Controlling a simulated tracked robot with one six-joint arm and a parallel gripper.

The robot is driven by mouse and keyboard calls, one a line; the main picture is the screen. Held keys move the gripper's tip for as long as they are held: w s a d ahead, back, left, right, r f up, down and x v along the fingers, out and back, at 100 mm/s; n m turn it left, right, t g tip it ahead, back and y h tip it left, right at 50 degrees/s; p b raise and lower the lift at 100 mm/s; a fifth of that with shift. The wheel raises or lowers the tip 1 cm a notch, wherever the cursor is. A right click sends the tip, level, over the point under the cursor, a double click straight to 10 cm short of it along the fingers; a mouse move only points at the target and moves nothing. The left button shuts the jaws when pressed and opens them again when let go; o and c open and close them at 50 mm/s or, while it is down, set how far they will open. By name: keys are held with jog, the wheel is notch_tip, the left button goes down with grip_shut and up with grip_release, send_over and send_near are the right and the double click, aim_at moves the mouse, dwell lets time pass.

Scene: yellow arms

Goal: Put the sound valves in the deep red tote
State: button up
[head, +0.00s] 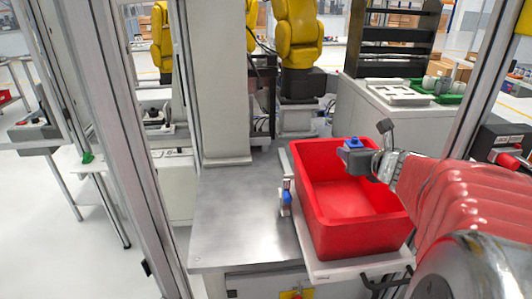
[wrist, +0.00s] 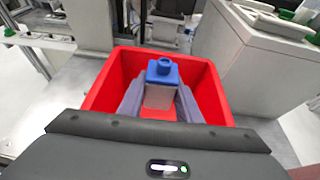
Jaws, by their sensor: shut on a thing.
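The deep red tote (head: 333,229) stands on a pale board at the right of the metal table. It also fills the middle of the wrist view (wrist: 101,91). My gripper (head: 372,164) reaches in from the right over the tote's opening. It is shut on a valve (head: 354,155) with a blue cap and a grey body. In the wrist view the valve (wrist: 160,94) sits upright between the two grey fingers (wrist: 160,102). The part of the tote floor that shows in the head view is bare; my gripper and the valve hide some of the inside.
A small blue and grey item (head: 287,197) is beside the tote's left wall; I cannot tell what it is. The metal table (head: 235,222) is clear to the left. A grey post (head: 218,80) stands behind it. A white cabinet (head: 378,121) with trays is behind the tote.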

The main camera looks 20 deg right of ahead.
jog(key=shift+s+d, duration=0.2)
jog(key=shift+d, duration=0.05)
jog(key=shift+f, duration=2.95)
jog(key=o, duration=1.2)
